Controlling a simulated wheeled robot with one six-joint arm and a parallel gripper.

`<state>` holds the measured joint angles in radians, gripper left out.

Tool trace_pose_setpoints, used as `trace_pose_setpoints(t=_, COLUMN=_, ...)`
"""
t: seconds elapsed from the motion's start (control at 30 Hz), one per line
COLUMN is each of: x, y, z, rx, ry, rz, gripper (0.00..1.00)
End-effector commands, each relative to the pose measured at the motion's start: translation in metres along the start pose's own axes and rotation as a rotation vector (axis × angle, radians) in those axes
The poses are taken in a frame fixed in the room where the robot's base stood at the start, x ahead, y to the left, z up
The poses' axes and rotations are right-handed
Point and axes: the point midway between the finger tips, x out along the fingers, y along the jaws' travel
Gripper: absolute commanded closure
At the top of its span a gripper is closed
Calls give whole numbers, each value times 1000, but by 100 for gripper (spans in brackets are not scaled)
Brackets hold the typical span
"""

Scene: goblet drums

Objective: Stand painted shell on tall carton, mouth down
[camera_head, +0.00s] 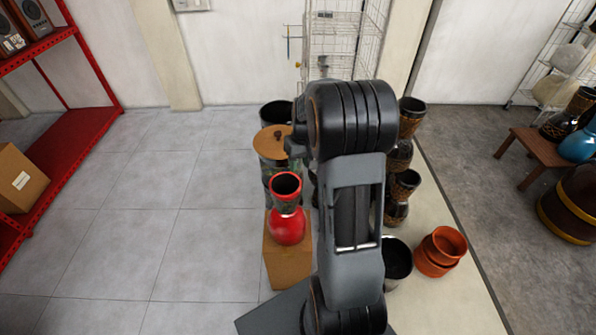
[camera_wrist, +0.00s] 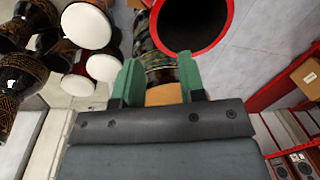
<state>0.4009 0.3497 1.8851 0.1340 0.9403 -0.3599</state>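The painted shell (camera_head: 287,228) is red, with a patterned neck and a red-rimmed opening that faces up. It appears to stand upright on the tall brown carton (camera_head: 287,265). In the wrist view its red rim and dark inside (camera_wrist: 192,20) fill the top, close to the camera. My gripper (camera_wrist: 160,72) shows two green fingers spread apart, with no object visibly clamped between them. The right finger overlaps the rim's edge in the picture; I cannot tell whether they touch.
Behind the shell stand a drum with a wooden lid (camera_head: 271,143) and a black vessel (camera_head: 276,113). Patterned drums (camera_head: 401,190), a black pot (camera_head: 398,266) and terracotta pots (camera_head: 440,252) stand right of my arm. A red shelf (camera_head: 85,105) is far left; the tiled floor between is clear.

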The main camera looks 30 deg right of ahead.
Motion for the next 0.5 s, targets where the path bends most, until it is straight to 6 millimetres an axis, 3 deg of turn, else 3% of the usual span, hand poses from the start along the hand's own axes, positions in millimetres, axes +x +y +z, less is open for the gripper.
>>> trace_pose_setpoints(t=0.13, x=-18, y=-10, z=6, rx=-9, ry=12, rz=9, gripper=63)
trace_pose_setpoints(t=0.23, x=-38, y=-35, z=21, rx=-29, ry=42, rz=28, gripper=63)
trace_pose_setpoints(t=0.5, x=-79, y=-109, z=100, rx=-96, ry=165, rz=79, gripper=63)
